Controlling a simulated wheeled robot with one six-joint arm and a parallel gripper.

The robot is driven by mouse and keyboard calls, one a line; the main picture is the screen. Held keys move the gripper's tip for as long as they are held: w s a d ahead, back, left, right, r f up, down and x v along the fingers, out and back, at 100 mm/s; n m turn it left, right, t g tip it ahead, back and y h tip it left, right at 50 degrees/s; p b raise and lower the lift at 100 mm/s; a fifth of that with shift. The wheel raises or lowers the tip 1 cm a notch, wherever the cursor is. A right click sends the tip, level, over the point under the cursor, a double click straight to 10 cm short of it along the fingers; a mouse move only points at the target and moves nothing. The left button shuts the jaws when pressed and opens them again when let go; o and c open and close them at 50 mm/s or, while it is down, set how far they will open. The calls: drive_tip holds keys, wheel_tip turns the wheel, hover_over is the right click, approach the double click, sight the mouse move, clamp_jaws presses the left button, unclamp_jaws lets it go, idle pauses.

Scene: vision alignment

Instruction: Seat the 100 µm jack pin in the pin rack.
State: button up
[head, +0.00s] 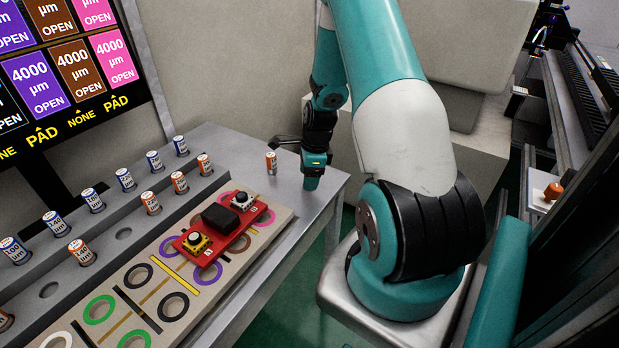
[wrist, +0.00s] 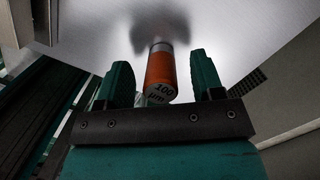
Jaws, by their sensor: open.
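The 100 µm jack pin (head: 271,162) is orange with a white-marked top and stands upright on the bare grey table near its far right edge. In the wrist view the pin (wrist: 161,72) shows its "100 µm" label and appears between the two teal fingers, with a visible gap on each side. My gripper (head: 313,172) is open, low over the table, just right of the pin in the head view. The stepped grey pin rack (head: 95,238) is at the left, with rows of blue and orange pins. Two empty holes show in its lower row.
A beige board (head: 240,262) with coloured rings lies in front of the rack and carries a red plate (head: 222,232) with dark and yellow parts. A sign panel (head: 60,70) stands behind at the left. The table around the pin is clear.

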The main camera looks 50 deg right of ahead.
drive_tip(key=shift+f, duration=0.35)
drive_tip(key=c, duration=1)
drive_tip(key=shift+r, duration=0.1)
drive_tip(key=shift+c, duration=0.2)
